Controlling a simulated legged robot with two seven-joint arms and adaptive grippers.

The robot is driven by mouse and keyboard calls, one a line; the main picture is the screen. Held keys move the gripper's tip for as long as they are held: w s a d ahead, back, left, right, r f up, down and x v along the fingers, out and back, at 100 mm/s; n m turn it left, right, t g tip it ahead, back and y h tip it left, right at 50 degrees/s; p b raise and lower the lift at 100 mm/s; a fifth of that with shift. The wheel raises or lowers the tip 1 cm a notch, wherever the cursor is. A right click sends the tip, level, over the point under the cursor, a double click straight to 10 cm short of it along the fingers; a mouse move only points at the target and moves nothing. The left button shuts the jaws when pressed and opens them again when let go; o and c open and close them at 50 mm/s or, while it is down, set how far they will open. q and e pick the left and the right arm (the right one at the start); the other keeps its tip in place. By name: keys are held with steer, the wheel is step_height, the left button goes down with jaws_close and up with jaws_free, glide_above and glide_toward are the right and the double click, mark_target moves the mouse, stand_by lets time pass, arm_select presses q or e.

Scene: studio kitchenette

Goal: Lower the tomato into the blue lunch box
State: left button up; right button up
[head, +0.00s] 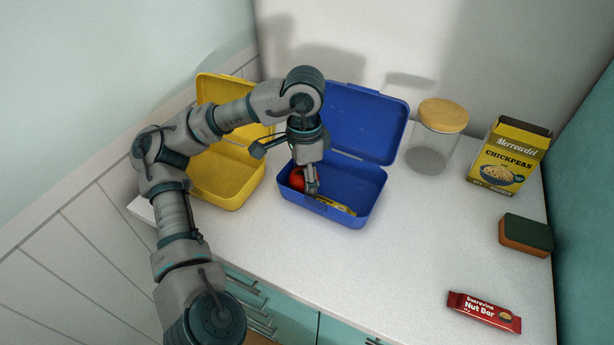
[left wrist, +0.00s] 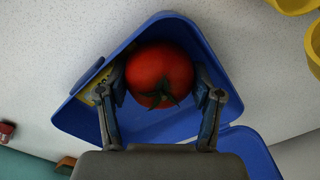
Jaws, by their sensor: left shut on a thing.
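The red tomato (head: 297,178) is between the fingers of my left gripper (head: 308,188), within the walls of the open blue lunch box (head: 365,185). In the left wrist view the tomato (left wrist: 160,76) shows its green stem, with a finger of my left gripper (left wrist: 163,95) against each side. The blue lunch box (left wrist: 215,60) surrounds it there. I cannot tell whether the tomato touches the box floor. A small yellow item (head: 337,206) lies in the box beside the gripper, and it shows partly behind a finger in the left wrist view (left wrist: 95,85). My right gripper is not in view.
An open yellow lunch box (head: 225,180) stands left of the blue one. A glass jar with a wooden lid (head: 436,138), a chickpeas box (head: 508,157), a sponge (head: 525,235) and a nut bar (head: 484,311) are to the right. The front middle counter (head: 400,260) is clear.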

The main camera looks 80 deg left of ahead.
arm_select(q)
steer(key=o, duration=1.3)
steer(key=shift+r, duration=0.1)
step_height(320, 180, up, 12)
steer(key=shift+f, duration=0.2)
